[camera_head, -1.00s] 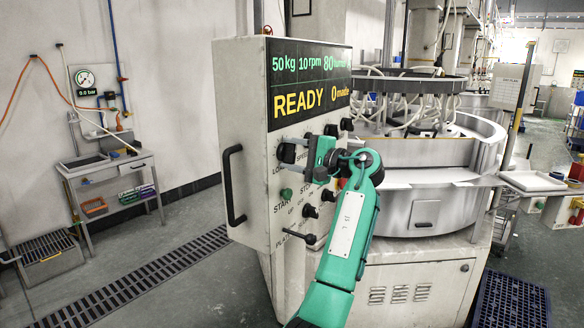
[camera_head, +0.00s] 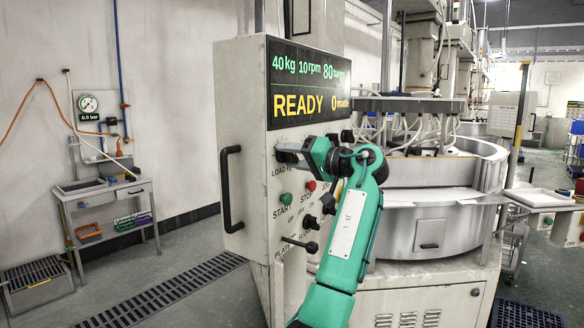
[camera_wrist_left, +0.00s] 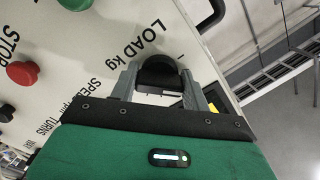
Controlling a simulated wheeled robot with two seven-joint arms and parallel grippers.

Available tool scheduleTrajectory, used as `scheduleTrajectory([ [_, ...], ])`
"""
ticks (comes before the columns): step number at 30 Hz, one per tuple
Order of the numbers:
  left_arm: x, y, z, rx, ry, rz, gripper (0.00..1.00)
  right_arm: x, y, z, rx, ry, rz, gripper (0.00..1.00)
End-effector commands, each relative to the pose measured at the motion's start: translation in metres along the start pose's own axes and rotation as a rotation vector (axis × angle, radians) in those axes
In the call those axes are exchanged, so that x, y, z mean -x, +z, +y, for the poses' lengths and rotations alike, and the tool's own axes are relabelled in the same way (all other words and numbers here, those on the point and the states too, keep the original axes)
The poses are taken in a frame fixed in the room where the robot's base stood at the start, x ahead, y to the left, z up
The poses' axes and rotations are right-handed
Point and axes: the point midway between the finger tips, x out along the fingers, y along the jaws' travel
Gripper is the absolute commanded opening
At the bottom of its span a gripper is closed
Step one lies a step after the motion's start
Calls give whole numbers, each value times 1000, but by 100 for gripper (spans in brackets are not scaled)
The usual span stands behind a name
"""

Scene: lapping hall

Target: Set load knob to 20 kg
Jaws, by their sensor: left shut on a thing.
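The load knob (camera_wrist_left: 158,72) is a black round knob beside the printed words "LOAD kg" in the left wrist view. My left gripper (camera_wrist_left: 160,95) is shut on it, with one grey finger on each side. In the head view my green left gripper (camera_head: 295,152) reaches the upper part of the control panel (camera_head: 258,222) and mostly hides the knob. The display (camera_head: 309,87) above reads 40 kg, 10 rpm, 80 turns, READY and 0 made. My right gripper does not show.
A green START button (camera_head: 285,199) and a red STOP button (camera_head: 310,186) sit just below the gripper. A black lever (camera_head: 300,243) sticks out lower down. A black handle (camera_head: 229,188) is on the panel's left side. The round lapping machine (camera_head: 430,215) stands to the right.

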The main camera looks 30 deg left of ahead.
Motion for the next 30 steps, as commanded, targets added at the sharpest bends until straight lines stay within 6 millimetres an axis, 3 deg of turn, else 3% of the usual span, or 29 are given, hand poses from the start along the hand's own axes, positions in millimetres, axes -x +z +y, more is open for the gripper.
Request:
scheduleTrajectory([
  [16,0,3,7,507,1,-5,24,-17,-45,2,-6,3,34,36],
  [30,0,2,7,800,2,-6,24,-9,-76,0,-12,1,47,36],
])
